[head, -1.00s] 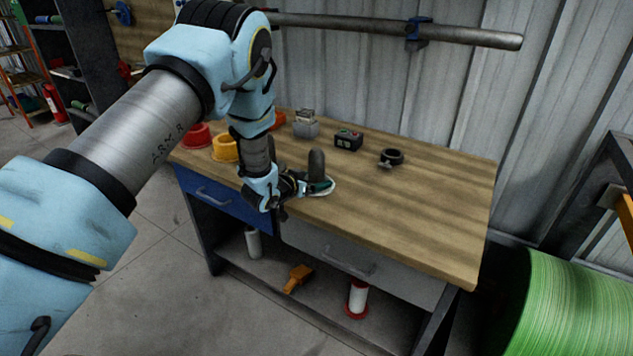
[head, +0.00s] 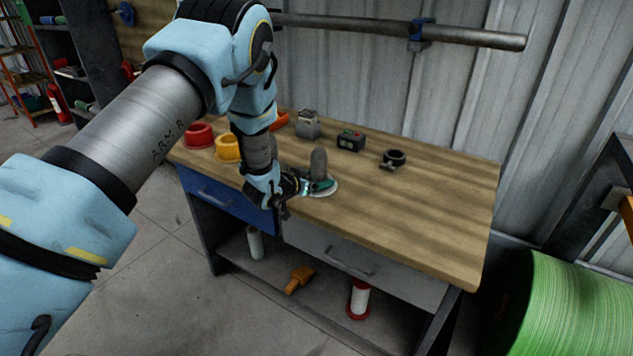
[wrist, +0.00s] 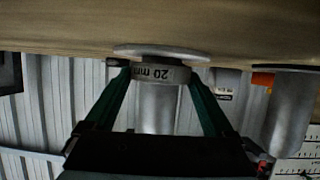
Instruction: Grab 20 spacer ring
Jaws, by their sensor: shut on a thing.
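The spacer ring (wrist: 161,74) is a grey band marked "20 mm", shown upside down in the wrist view. It sits around a grey upright post (wrist: 157,117), close to the post's round base plate (wrist: 160,52). My gripper (wrist: 160,78) has its two green fingers on opposite sides of the ring, shut on it. In the head view my gripper (head: 310,187) is low at the near edge of the workbench, at the post (head: 318,163) and its pale base (head: 327,190). The ring is not clearly visible there.
A second grey post (wrist: 290,115) stands nearby in the wrist view. On the workbench (head: 430,220) are a black ring-shaped clamp (head: 393,158), a dark box (head: 350,139), a grey block (head: 308,124), and yellow (head: 228,148) and red (head: 199,135) round pieces. The bench's right side is clear.

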